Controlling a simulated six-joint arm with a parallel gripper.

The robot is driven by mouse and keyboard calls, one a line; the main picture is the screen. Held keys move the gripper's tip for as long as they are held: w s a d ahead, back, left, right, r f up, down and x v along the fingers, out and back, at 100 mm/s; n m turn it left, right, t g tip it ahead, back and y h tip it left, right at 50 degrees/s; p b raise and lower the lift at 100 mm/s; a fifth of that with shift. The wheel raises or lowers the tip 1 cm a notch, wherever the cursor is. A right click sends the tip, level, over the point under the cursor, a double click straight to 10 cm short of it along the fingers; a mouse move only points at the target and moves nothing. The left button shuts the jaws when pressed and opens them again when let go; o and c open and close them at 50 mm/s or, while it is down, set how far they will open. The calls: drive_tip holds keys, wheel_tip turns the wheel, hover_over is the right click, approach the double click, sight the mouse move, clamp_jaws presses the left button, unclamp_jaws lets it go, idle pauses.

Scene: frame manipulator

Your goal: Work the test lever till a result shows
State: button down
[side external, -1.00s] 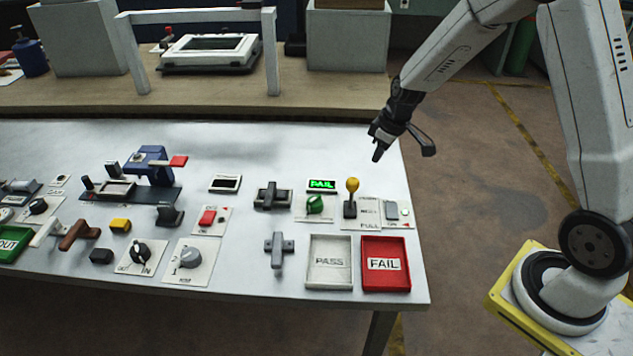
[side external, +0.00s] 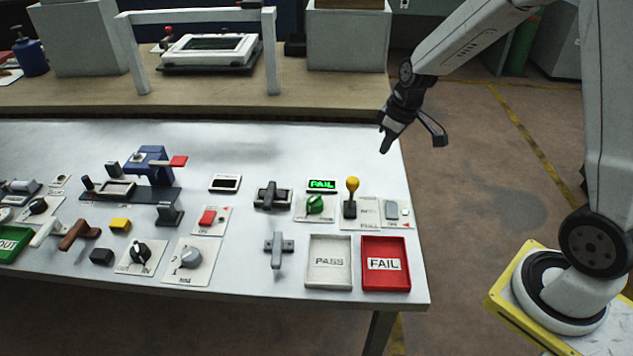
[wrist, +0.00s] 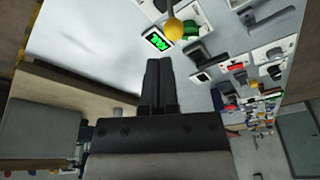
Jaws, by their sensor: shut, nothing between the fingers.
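The test lever (side external: 351,197) has a yellow ball knob on a dark base and stands near the right end of the table. Its yellow knob (wrist: 174,28) shows at the top of the wrist view. Just left of the lever, a small display (side external: 322,185) is lit with green letters that read FAIL; it also glows in the wrist view (wrist: 157,40). My gripper (side external: 385,150) is shut and empty, in the air above and to the right of the lever, apart from it. Its closed fingers (wrist: 158,75) show in the wrist view.
A white PASS tray (side external: 330,284) and a red FAIL tray (side external: 386,285) lie at the table's front right. A green knob (side external: 315,204) sits beside the lever. Several other switches and handles fill the table to the left. The back strip of the table is clear.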

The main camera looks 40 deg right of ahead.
drive_tip(key=s+a+m, duration=0.2)
drive_tip(key=s+a, duration=0.6)
drive_tip(key=s, duration=0.4)
drive_tip(key=shift+s+a+m+h, duration=0.2)
drive_tip(key=shift+s+m+h, duration=0.15)
drive_tip(key=shift+m+h, duration=0.05)
drive_tip(key=c, duration=1.1)
unclamp_jaws()
drive_tip(key=shift+c, duration=0.2)
drive_tip(key=o, duration=0.7)
drive_tip(key=shift+w, duration=0.3)
drive_tip(key=shift+o, duration=1)
drive_tip(key=shift+w+d+n, duration=0.1)
drive_tip(key=shift+w+n, duration=0.2)
drive_tip(key=shift+w, duration=0.1)
drive_tip(key=n+g, duration=0.2)
drive_tip(key=n, duration=0.6)
hover_over(353, 178)
wheel_tip(353, 178, down, 6)
drive_tip(key=shift+f, duration=0.15)
drive_tip(key=shift+f, duration=0.1)
